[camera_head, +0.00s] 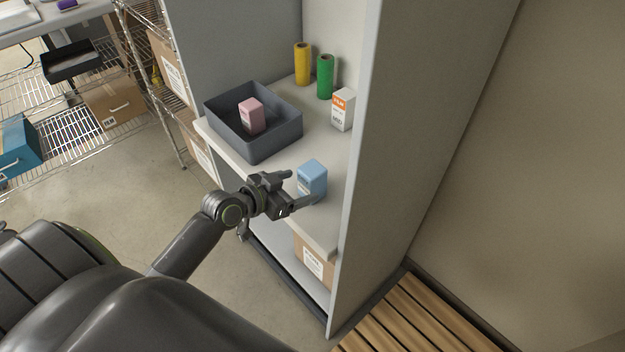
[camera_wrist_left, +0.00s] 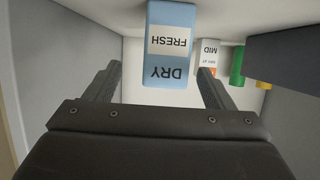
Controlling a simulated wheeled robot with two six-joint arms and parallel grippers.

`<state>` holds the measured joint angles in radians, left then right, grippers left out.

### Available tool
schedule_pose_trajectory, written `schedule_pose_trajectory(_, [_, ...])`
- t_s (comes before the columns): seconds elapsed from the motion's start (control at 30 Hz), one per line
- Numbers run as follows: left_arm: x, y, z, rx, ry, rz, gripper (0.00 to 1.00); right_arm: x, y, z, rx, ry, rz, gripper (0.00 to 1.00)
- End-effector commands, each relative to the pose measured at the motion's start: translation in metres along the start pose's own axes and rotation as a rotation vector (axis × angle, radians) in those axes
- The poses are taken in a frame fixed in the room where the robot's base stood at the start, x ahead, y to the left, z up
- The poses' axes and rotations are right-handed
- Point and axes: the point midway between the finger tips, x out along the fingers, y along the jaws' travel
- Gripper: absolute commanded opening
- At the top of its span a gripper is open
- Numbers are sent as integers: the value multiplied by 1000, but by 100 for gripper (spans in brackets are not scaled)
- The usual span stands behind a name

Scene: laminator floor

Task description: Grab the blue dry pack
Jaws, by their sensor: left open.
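The blue dry pack (camera_head: 313,178) stands upright on the cabinet shelf (camera_head: 330,222) near its front edge. In the left wrist view the blue dry pack (camera_wrist_left: 170,45) shows upside down, with a label reading "DRY" and "FRESH". My left gripper (camera_head: 304,188) is open, its fingers pointing at the pack from the left. In the left wrist view the left gripper (camera_wrist_left: 154,85) has its fingers apart, with the pack ahead between the finger lines. I cannot tell whether a finger touches it. My right gripper is not in view.
A dark grey bin (camera_head: 255,148) holding a pink pack (camera_head: 252,116) stands farther back on the shelf. A white and orange pack (camera_head: 343,109), a green roll (camera_head: 324,77) and a yellow roll (camera_head: 302,64) stand behind. The cabinet side panel (camera_head: 385,150) bounds the shelf on the right.

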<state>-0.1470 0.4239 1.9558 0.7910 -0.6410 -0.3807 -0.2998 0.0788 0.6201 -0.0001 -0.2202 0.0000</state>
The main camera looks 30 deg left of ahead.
Motion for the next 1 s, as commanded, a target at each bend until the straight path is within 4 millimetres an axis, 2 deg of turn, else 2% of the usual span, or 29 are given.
schedule_pose_trajectory(0.1, [11, 0, 0, -2, 0, 0, 76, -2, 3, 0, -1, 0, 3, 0])
schedule_pose_trajectory(0.37, [25, -3, -1, -1, -1, 1, 76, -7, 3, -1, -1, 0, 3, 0])
schedule_pose_trajectory(0.7, [62, -8, 1, -1, -2, -1, 76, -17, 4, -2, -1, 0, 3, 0])
schedule_pose_trajectory(1.0, [67, -8, 2, 0, -1, -2, 76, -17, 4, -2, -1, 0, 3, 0])
